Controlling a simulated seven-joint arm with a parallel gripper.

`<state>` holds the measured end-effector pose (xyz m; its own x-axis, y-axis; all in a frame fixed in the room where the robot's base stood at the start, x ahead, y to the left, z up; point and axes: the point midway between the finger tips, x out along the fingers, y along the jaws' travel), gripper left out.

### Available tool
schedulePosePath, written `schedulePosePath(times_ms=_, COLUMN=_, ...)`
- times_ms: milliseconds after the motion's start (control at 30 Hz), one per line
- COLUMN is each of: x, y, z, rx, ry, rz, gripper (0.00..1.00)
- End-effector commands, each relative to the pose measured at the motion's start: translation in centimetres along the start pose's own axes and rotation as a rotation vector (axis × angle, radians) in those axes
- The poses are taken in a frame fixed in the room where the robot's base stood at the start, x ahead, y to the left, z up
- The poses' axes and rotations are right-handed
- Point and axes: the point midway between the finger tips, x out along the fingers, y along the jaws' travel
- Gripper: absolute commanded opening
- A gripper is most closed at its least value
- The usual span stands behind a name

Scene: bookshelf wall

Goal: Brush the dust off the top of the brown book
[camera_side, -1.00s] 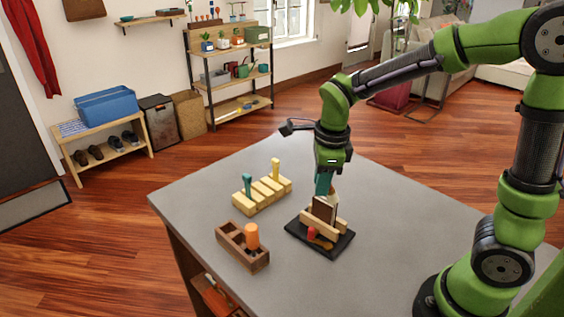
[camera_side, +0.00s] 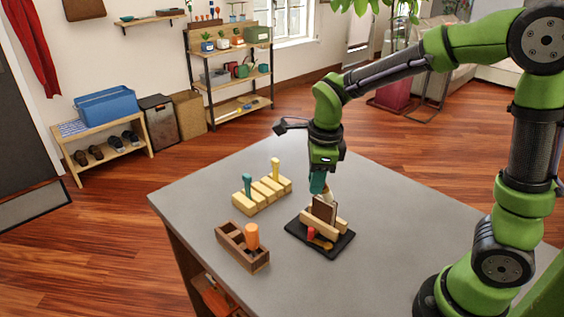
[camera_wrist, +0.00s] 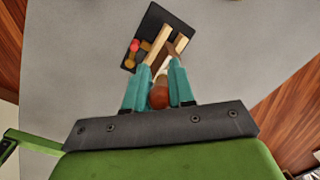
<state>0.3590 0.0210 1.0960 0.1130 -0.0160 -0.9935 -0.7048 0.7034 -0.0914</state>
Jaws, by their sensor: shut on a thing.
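The brown book (camera_side: 322,210) stands upright between pale wooden blocks on a black base (camera_side: 334,249). Its upper edge also shows in the wrist view (camera_wrist: 179,44). My gripper (camera_side: 317,187) has teal fingers and is directly above and just behind the book. In the wrist view, the fingers (camera_wrist: 159,88) are shut on a brush with a reddish-brown rounded handle (camera_wrist: 159,98). A pale tip (camera_side: 328,197), likely its bristles, shows below the fingers beside the book's top. I cannot tell whether it touches the book. Dust is too small to make out.
A red peg (camera_side: 311,233) and a yellow piece stand at the base's front. A yellow slotted rack (camera_side: 262,195) with a teal and a yellow handle is to the left. A wooden box (camera_side: 243,250) with an orange cylinder is front left. The grey tabletop (camera_side: 395,215) is clear to the right.

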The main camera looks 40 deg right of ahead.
Motion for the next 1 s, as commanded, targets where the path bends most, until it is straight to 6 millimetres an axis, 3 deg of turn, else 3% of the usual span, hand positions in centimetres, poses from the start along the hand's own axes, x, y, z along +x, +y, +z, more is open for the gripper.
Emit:
schedulePosePath(times_ms=333, x=-0.3, y=1.1, z=-0.9, rx=-0.001, ry=-0.001, rz=0.0, gripper=0.0)
schedulePosePath(times_ms=1000, x=0.5, y=-1.9, z=2.4, rx=-0.001, ry=-0.002, rz=-0.001, gripper=0.0)
